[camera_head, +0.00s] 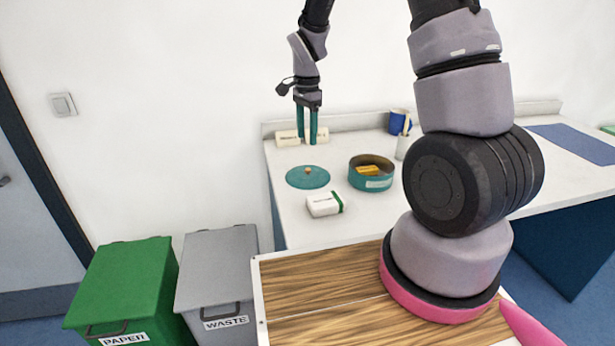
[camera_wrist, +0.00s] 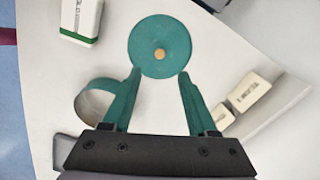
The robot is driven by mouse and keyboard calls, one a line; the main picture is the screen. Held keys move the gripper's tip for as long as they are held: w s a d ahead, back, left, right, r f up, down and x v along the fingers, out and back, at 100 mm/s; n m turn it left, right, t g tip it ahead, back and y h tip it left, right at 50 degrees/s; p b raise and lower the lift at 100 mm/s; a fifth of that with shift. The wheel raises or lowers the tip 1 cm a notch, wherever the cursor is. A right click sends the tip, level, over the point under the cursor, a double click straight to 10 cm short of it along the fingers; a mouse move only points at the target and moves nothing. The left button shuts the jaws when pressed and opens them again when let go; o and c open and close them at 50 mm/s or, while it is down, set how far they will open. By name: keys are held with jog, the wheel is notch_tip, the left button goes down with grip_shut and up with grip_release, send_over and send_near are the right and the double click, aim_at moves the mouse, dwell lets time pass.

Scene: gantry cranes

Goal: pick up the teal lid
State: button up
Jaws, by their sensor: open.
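The teal lid (camera_head: 307,178) is a round disc with a small tan knob, lying flat on the white counter. In the wrist view the lid (camera_wrist: 160,47) lies just beyond my fingertips, with its knob near the centre line. My gripper (camera_head: 307,140) is open and empty, pointing down above the counter close to the lid. In the wrist view my gripper (camera_wrist: 158,78) shows its two teal fingers spread apart. A round teal tin (camera_head: 371,181) without a cover stands right of the lid, with something yellow inside. It also shows in the wrist view (camera_wrist: 90,101), partly hidden by a finger.
A white and green box (camera_head: 324,205) lies in front of the lid and tin. Two white labelled blocks (camera_head: 290,138) stand near the wall behind my gripper. A blue mug (camera_head: 399,121) and a white cup (camera_head: 402,147) stand at the back right. Bins stand left of the counter.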

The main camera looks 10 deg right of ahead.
aim_at(308, 169)
notch_tip(308, 169, down, 11)
jog(key=shift+w+d+r, duration=0.1)
jog(key=shift+d, duration=0.05)
grip_shut()
dwell(0.4)
